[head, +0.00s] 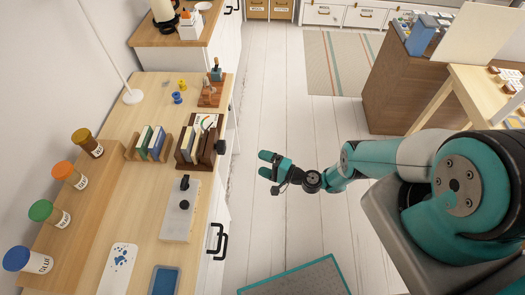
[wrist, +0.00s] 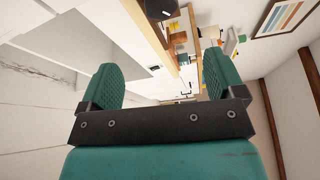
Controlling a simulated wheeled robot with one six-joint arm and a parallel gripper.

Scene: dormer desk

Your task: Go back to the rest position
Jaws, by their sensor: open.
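My gripper (head: 267,165) is at the end of my teal and white arm, over the white plank floor to the right of the wooden desk (head: 150,103). Its teal fingers stand apart. In the wrist view my gripper (wrist: 162,88) is also open, with nothing between the two ribbed fingers. It touches nothing that I can see.
On the desk stand a book rack (head: 150,144), a dark wooden organizer (head: 200,142), a grey plate with a black knob (head: 181,212) and a blue tray (head: 166,280). Lidded jars line the left shelf. A brown cabinet (head: 387,90) stands at right. Floor between is clear.

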